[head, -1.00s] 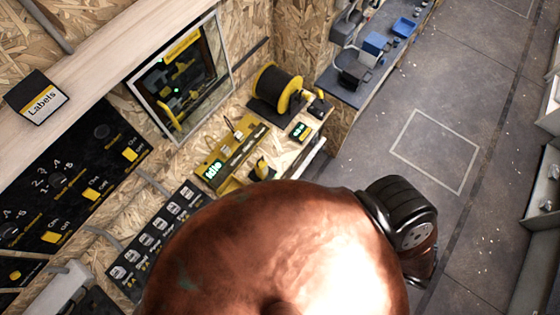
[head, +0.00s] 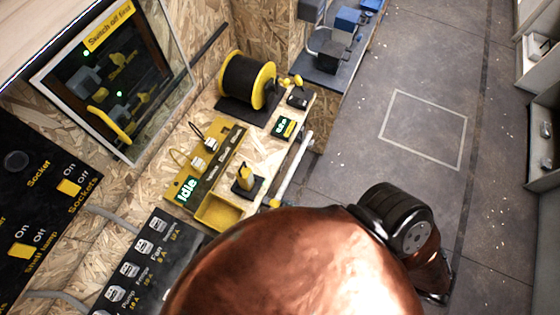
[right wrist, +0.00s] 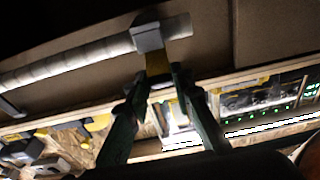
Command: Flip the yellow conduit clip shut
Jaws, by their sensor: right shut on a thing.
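The yellow conduit clip (right wrist: 157,64) shows in the right wrist view as a short yellow strap hanging from a grey block (right wrist: 148,37) on a pale conduit (right wrist: 70,62). It stands away from the conduit, so it looks open. My right gripper (right wrist: 160,84) has its two dark green fingers closed on the free end of the strap. The fingertips partly cover that end. In the head view the conduit (head: 291,172) runs along the bench's front edge, and my own copper-coloured body hides its near part. My left gripper is in neither view.
The bench (head: 265,150) carries a yellow tray unit with an "Idle" display (head: 187,190), a small yellow-and-black device (head: 245,178) and a cable reel (head: 248,80). A framed panel (head: 120,75) hangs behind. Open floor (head: 425,125) lies to the right.

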